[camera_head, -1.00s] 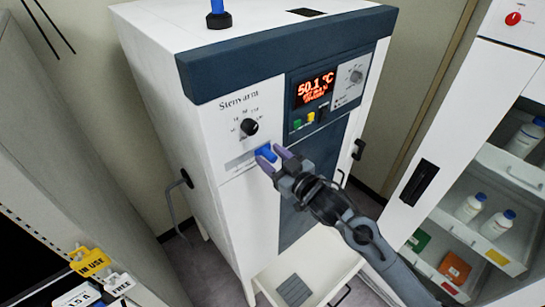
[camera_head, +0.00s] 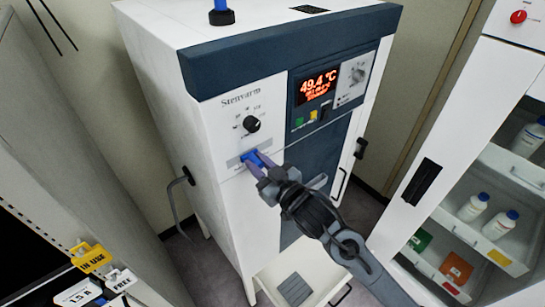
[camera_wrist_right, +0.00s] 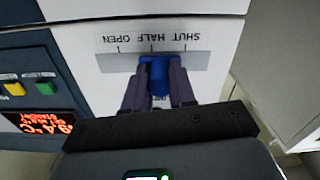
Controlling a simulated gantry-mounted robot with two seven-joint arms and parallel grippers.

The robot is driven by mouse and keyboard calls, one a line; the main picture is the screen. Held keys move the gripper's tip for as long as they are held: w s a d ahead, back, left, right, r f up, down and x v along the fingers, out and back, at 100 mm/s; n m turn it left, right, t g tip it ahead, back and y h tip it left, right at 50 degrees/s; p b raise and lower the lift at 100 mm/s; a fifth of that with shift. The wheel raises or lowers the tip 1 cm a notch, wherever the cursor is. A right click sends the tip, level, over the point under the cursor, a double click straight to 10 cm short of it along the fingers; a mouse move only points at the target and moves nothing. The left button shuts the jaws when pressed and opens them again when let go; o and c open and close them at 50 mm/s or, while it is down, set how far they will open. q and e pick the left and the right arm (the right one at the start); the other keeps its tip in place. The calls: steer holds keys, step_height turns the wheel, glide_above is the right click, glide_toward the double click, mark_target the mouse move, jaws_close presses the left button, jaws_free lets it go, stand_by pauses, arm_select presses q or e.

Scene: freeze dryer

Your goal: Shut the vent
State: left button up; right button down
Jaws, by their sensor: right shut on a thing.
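The vent is a slider on the white front of the freeze dryer, below the black dial. Its blue knob (camera_head: 250,156) sits near the middle of the grey slot. In the right wrist view the blue knob (camera_wrist_right: 154,76) is at about the HALF mark, under upside-down labels, with SHUT on the right and OPEN on the left. My right gripper (camera_head: 257,164) is shut on the knob; its two fingers (camera_wrist_right: 157,90) flank it in the wrist view. The fingers hide part of the knob and slot. My left gripper is not in view.
The black dial (camera_head: 251,124) is just above the slot. The lit display (camera_head: 317,86) reads 49.4 °C. A drawer (camera_head: 262,280) is pulled out low at the front. A cabinet with bottles (camera_head: 473,207) stands at the right, and a grey unit with tags (camera_head: 89,257) at the left.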

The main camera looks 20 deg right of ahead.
steer(key=a, duration=0.1)
steer(key=s+a, duration=0.1)
steer(key=a, duration=0.1)
steer(key=shift+s+a, duration=0.1)
steer(key=shift+a, duration=0.05)
steer(key=c, duration=0.9)
jaws_free()
steer(key=shift+a, duration=0.1)
